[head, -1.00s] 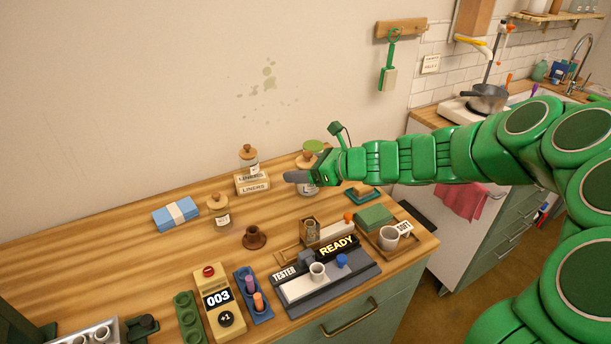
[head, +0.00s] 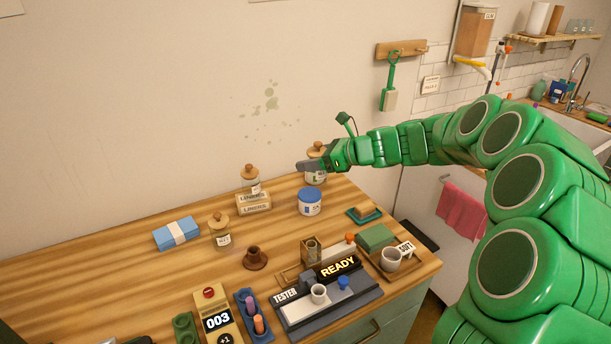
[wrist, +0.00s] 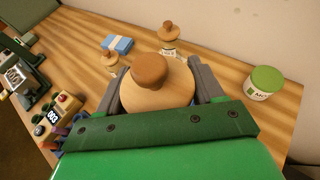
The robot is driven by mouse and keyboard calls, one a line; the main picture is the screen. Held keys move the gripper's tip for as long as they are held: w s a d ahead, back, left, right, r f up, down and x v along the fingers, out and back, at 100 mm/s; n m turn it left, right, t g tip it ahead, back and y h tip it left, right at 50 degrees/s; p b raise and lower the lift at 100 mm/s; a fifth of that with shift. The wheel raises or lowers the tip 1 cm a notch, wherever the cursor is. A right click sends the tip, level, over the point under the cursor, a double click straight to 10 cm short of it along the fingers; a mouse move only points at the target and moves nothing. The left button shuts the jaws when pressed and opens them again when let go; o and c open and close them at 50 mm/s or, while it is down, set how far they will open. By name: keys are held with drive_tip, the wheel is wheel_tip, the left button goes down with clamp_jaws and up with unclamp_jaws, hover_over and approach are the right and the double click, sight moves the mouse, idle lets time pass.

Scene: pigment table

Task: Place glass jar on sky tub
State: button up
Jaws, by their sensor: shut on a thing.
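The glass jar, with a round wooden lid and knob (head: 317,149), is held in my gripper (head: 309,166), above the table toward the back right. In the wrist view its wooden lid (wrist: 160,88) sits between the two grey fingers (wrist: 160,85), which are shut on it. Much of the jar's body is hidden by the gripper. The sky tub, white with a blue lid (head: 310,196), stands upright on the table. In the head view it appears just below the jar, with a visible gap.
A green-lidded tub (wrist: 265,82) stands to the right in the wrist view. Two other wooden-lidded jars stand left: one on a labelled box (head: 254,204), one on the table (head: 219,233). A tester (head: 325,288) and tray (head: 402,264) are in front.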

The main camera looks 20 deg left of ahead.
drive_tip(key=shift+w+a+f, duration=0.75)
drive_tip(key=shift+w+f, duration=0.7)
drive_tip(key=shift+f, duration=0.4)
drive_tip(key=shift+w+a+f, duration=0.7)
drive_tip(key=shift+w+f, duration=0.7)
drive_tip(key=shift+f, duration=0.45)
drive_tip(key=shift+w+a+f, duration=0.75)
drive_tip(key=shift+w+f, duration=0.7)
drive_tip(key=shift+f, duration=0.4)
drive_tip(key=o, duration=1.2)
drive_tip(key=shift+f, duration=0.1)
drive_tip(key=shift+r, duration=0.2)
drive_tip(key=v, duration=1.2)
drive_tip(key=shift+s, duration=0.1)
